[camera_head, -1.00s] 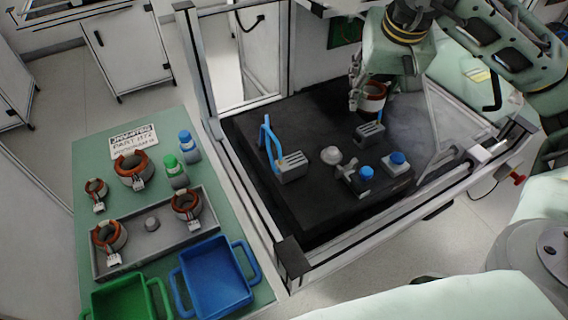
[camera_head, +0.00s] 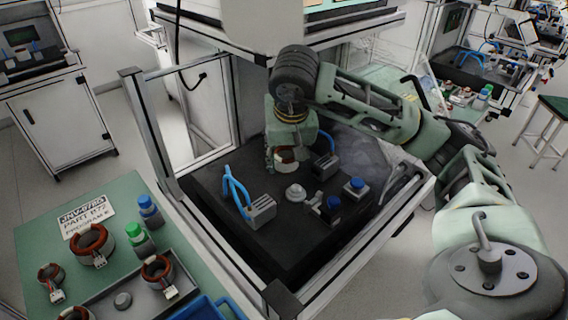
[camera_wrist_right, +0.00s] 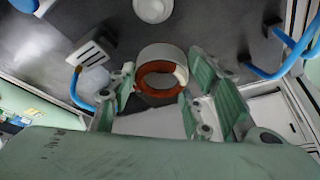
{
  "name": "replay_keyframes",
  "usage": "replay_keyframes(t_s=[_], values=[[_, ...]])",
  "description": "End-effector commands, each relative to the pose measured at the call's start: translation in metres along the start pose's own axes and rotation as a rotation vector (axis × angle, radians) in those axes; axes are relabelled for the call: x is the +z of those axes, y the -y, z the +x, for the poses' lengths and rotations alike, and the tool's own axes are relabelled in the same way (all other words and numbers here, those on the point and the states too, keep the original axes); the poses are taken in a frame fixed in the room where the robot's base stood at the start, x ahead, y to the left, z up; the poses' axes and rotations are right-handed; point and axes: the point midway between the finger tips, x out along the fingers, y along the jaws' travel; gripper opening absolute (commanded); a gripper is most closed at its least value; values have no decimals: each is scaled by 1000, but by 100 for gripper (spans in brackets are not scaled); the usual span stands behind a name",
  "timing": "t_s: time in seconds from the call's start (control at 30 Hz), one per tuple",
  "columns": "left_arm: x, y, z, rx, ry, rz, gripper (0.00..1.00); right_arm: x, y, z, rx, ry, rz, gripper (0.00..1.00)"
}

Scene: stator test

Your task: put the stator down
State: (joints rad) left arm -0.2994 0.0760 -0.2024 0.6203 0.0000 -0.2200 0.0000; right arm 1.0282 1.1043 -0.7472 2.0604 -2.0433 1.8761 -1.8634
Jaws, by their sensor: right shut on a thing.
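The stator (camera_head: 285,156) is a pale ring with an orange-brown winding; it shows from the end in the right wrist view (camera_wrist_right: 166,53). My right gripper (camera_head: 283,161) is shut on it, pointing down over the back part of the black work surface (camera_head: 222,190). In the right wrist view my right gripper's green-padded fingers (camera_wrist_right: 162,85) stand on either side of the ring. I cannot tell whether the stator touches the surface. My left gripper is not in view.
On the black surface, a grey block with blue hoses (camera_head: 262,211) stands left, another grey block (camera_head: 325,167) right, and a round knob (camera_head: 295,193) in front. Several other stators (camera_head: 90,247) are on the green table (camera_head: 125,196).

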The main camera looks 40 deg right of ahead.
Motion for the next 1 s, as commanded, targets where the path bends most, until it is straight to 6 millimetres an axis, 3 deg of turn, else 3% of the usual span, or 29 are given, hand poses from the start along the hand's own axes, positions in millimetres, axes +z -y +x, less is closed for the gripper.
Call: replay_keyframes(t_s=[0.4,0.8,0.83,1.0], values=[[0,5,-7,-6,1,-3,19,15,5,39,1,-1,2,1],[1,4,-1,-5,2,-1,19,17,6,45,0,-3,2,1],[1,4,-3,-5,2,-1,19,17,5,44,1,-1,1,48],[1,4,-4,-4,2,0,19,17,5,44,1,-1,1,62]])
